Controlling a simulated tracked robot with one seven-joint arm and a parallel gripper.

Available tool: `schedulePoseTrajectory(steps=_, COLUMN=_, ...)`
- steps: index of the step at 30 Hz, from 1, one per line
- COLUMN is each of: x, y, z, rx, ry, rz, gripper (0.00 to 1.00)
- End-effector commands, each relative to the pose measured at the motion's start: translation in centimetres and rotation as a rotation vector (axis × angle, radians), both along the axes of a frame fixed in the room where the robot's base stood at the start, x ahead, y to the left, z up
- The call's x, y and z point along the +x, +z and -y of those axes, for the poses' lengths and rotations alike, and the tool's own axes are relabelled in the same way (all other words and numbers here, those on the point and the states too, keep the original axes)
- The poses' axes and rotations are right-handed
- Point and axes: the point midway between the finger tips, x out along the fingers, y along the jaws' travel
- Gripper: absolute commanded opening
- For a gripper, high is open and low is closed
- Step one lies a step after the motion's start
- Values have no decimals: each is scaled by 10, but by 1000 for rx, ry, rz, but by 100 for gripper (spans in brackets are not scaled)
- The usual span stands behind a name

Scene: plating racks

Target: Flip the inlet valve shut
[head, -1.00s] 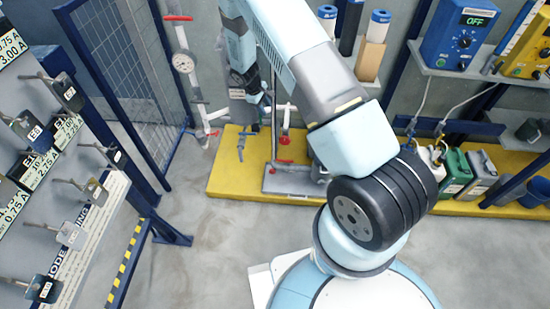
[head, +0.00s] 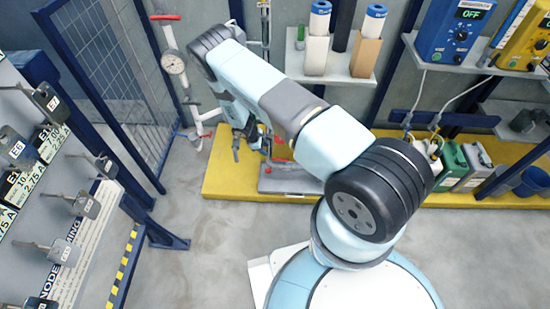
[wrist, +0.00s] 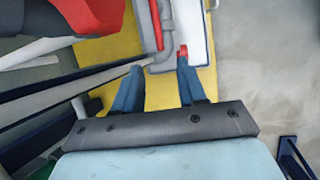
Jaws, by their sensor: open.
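My gripper (head: 250,140) is low over the yellow platform, partly hidden behind my own arm in the head view. In the wrist view its two blue fingers (wrist: 160,72) are apart, with nothing clearly held between them. A long red lever (wrist: 157,25) runs along a grey pipe just beyond the fingertips. A small red piece (wrist: 183,50) shows by the right fingertip; I cannot tell whether they touch. In the head view a red handle (head: 280,159) lies over the grey base plate (head: 290,182). No label shows which handle is the inlet valve.
A yellow platform (head: 225,180) carries the pipework. A pressure gauge (head: 174,63) with a red handle (head: 165,17) above stands at the left beside a mesh panel (head: 105,70). A shelf with filter cylinders (head: 317,40) is behind my arm. The grey floor in front is clear.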

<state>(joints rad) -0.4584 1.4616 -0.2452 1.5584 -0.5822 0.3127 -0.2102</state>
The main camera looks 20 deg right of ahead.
Motion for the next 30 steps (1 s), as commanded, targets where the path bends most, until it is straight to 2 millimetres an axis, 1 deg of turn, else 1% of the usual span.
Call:
schedulePoseTrajectory(steps=1, x=-1, y=-9, z=3, rx=-1, ry=2, rz=-1, gripper=41)
schedulePoseTrajectory(steps=12, x=3, y=-65, z=28, rx=-1, ry=3, rz=0, gripper=41)
schedulePoseTrajectory(steps=18, x=4, y=-90, z=40, rx=0, ry=2, rz=0, gripper=41)
schedulePoseTrajectory(steps=24, x=5, y=-103, z=46, rx=0, ry=3, rz=1, gripper=41)
schedulePoseTrajectory(steps=30, x=5, y=-106, z=47, rx=0, ry=3, rz=1, gripper=41)
